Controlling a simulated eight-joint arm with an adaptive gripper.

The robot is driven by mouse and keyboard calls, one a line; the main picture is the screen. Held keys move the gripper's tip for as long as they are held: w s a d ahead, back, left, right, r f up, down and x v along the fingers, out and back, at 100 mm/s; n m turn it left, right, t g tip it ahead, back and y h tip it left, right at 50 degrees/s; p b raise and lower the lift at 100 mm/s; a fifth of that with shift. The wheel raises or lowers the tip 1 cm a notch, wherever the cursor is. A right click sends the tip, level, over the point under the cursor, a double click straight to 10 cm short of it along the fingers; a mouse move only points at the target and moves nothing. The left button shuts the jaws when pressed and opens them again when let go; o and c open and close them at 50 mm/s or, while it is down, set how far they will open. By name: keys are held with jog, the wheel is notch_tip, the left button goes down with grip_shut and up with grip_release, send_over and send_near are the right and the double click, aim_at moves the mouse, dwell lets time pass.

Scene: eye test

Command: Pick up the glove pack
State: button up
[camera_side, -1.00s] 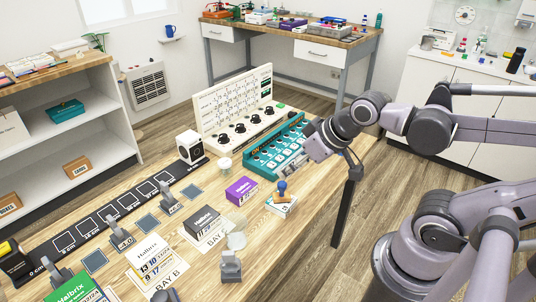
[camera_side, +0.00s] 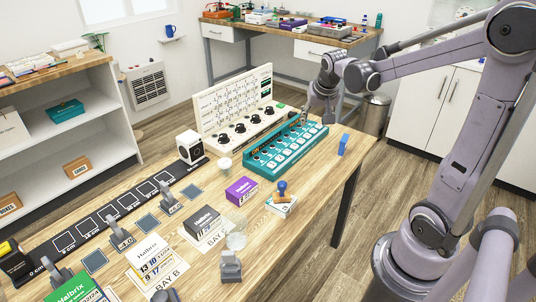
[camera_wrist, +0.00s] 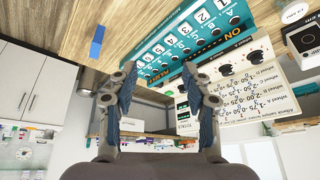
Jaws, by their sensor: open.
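No pack is readable as gloves, so I cannot tell which one is the glove pack. Three packs carry the word Halbrix: a purple box (camera_side: 241,190) at mid-table, a dark grey box (camera_side: 203,222) nearer the camera, and a green pack (camera_side: 78,291) at the bottom left. My gripper (camera_side: 318,115) is above the far end of the teal switch panel (camera_side: 287,150), apart from all three packs. In the wrist view my gripper (camera_wrist: 158,70) shows both fingers spread with nothing between them. None of the three packs shows in the wrist view.
A white upright panel with black knobs (camera_side: 234,108) stands behind the teal panel. A blue block (camera_side: 343,145) stands near the table's right edge. A blue-handled stamp (camera_side: 282,190) is on a white pad beside the purple box. Grey stands and a white-black box (camera_side: 190,147) are farther left.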

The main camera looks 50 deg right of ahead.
jog(key=d+f+m+g, duration=0.1)
jog(key=d+f+m, duration=0.2)
jog(key=d, duration=0.5)
jog(key=m+g, duration=0.2)
jog(key=m, duration=0.1)
send_near(345, 138)
jog(key=shift+h, duration=0.4)
jog(key=shift+a+x, duration=0.15)
jog(key=shift+x, duration=2.55)
jog(key=shift+a+x, duration=0.2)
jog(key=shift+x, duration=2.5)
jog(key=shift+w+f, duration=0.1)
jog(key=shift+f, duration=0.05)
jog(key=c, duration=1)
